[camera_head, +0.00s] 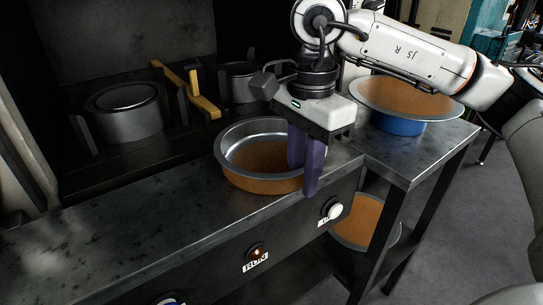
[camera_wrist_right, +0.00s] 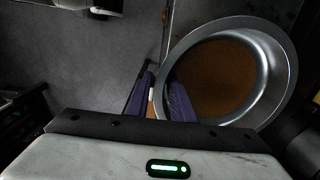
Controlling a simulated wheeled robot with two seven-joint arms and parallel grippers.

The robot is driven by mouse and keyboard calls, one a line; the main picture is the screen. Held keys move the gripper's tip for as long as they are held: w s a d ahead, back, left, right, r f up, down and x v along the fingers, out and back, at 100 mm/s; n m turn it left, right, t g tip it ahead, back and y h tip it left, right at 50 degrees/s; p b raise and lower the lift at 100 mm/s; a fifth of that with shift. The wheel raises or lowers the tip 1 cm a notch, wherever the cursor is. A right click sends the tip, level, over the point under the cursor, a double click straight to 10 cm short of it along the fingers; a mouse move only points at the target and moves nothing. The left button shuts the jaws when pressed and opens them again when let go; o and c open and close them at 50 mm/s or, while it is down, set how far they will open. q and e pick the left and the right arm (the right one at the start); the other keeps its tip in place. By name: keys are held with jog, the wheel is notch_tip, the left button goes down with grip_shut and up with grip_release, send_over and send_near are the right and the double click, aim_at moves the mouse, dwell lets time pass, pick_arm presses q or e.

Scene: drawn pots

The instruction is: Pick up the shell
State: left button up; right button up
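The pictures show no thing labelled shell; the round metal pan (camera_head: 240,172), orange-brown inside and on its lower outer side, is at my right gripper. It sits upright on the dark metal bench near its front edge. My right gripper (camera_head: 308,185) points down at the pan's right side, with its two purple fingers straddling the wall, one inside and one outside. In the right wrist view the pan (camera_wrist_right: 283,75) fills the upper right, and the fingers (camera_wrist_right: 160,95) are close together at its rim. Whether they press on the wall is not clear. My left gripper is not in view.
A similar wide pan (camera_head: 405,97) stands on a blue base on the side table (camera_head: 425,150). Another orange round thing (camera_head: 365,220) is below. Grey pots (camera_head: 125,112) and a yellow-handled object (camera_head: 203,105) stand behind left. The front-left bench top (camera_head: 110,235) is clear.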

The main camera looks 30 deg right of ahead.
grip_shut()
jog(key=shift+r, duration=0.1)
jog(key=shift+r+p, duration=1.5)
jog(key=shift+r, duration=0.4)
